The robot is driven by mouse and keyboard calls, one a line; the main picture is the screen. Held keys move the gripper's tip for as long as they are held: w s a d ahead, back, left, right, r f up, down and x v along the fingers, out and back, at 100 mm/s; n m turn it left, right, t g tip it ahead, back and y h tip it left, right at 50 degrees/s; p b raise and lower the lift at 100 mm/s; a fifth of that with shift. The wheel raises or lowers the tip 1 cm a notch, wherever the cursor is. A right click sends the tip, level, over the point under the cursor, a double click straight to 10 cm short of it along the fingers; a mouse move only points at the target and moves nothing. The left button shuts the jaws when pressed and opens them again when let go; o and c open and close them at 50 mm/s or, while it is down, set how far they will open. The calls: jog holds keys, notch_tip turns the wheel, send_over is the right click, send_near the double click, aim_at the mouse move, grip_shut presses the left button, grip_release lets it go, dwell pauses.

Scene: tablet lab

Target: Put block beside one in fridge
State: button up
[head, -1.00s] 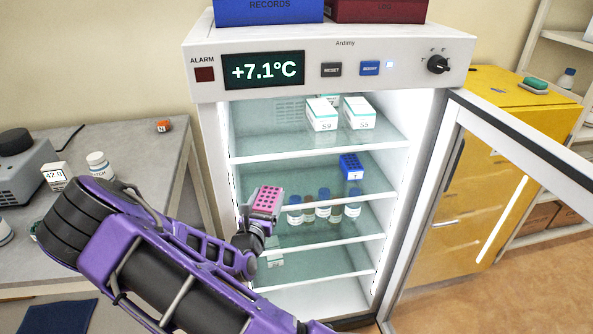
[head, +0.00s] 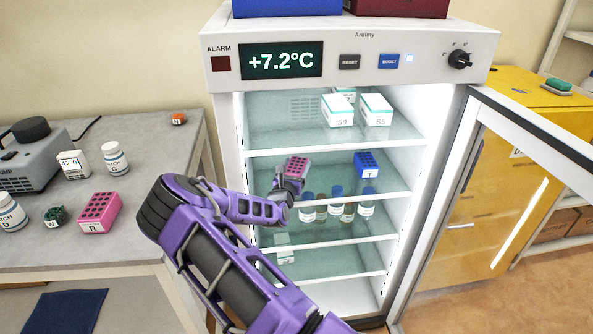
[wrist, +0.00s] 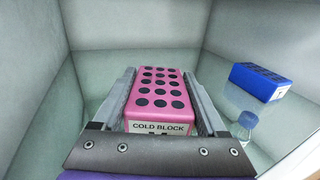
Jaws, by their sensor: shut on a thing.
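My gripper (wrist: 158,108) is shut on a pink cold block (wrist: 156,92) with rows of dark holes. In the head view the pink block (head: 297,167) is inside the open fridge, at the level of the second shelf compartment, left of the blue block. The wrist view shows the jaws along both its long sides. A blue block (head: 367,163) stands on that shelf to the right; it also shows in the wrist view (wrist: 258,82), apart from the pink one. I cannot tell whether the pink block touches the shelf.
White boxes (head: 376,109) stand on the shelf above, and several blue-capped bottles (head: 335,208) on the one below. The fridge door (head: 430,200) is open to the right. Another pink block (head: 98,213) sits on the left bench (head: 160,150). Shelf room shows left of the blue block.

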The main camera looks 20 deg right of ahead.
jog(key=shift+f, duration=0.45)
jog(key=shift+f, duration=0.15)
jog(key=o, duration=1.6)
jog(key=shift+c, duration=0.2)
jog(key=shift+s+a, duration=0.1)
jog(key=shift+s, duration=0.05)
jog(key=p+v, duration=0.1)
jog(key=v, duration=1)
jog(key=shift+s+a, duration=0.2)
jog(key=shift+s, duration=0.15)
jog(key=shift+r, duration=0.25)
